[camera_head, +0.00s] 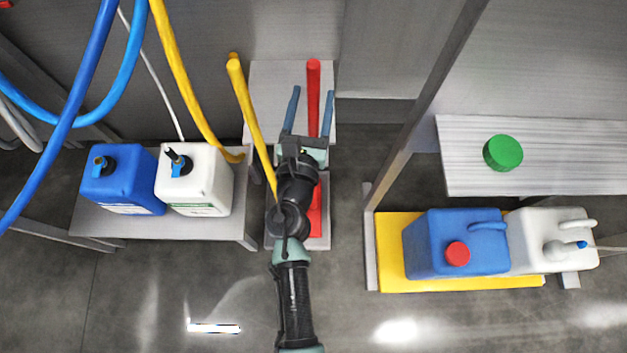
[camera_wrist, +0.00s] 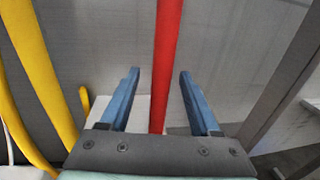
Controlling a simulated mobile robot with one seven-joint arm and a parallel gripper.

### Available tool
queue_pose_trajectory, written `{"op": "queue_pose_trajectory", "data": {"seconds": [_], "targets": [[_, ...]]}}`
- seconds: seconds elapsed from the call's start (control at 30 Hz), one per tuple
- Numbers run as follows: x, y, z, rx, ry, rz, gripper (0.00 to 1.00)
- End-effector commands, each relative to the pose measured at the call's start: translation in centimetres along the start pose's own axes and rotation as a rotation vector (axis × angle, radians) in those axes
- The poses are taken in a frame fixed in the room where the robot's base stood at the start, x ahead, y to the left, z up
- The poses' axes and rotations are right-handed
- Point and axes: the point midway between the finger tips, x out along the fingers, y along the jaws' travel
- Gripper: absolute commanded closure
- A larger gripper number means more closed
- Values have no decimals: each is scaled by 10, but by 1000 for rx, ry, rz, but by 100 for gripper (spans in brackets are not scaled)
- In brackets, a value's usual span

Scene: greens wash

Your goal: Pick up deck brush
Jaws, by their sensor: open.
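A long red handle (camera_head: 313,80), likely the deck brush's, stands upright in front of the grey wall. Red also shows low beside my arm (camera_head: 316,212), and my arm hides much of what lies between. My gripper (camera_head: 312,92) is open, with its two blue fingers on either side of the red handle. In the wrist view the red handle (camera_wrist: 167,50) runs between the fingers of my gripper (camera_wrist: 158,72), with a gap visible on both sides, wider on the left. The brush head cannot be made out.
A yellow pole (camera_head: 250,120) leans close on the left, and a yellow hose (camera_head: 178,75) hangs beyond it. Blue (camera_head: 125,185) and white (camera_head: 205,190) jugs stand on a left bench. A metal post (camera_head: 425,95) and a yellow tray (camera_head: 392,272) with jugs are at right.

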Motion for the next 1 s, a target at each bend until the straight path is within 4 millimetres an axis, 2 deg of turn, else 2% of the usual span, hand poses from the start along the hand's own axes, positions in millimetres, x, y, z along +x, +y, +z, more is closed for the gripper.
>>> {"op": "queue_pose_trajectory", "data": {"seconds": [0.1, 0.2, 0.33, 0.57, 0.9, 1.0], "targets": [[20, -2, -5, -1, -2, -1, 37], [32, -2, -3, 0, -3, 0, 37], [38, -2, -3, 0, -2, -1, 37], [39, -2, -3, 1, -1, 0, 38], [38, -2, -3, 1, -1, 0, 100], [38, -2, -3, 1, -1, 0, 100]]}}
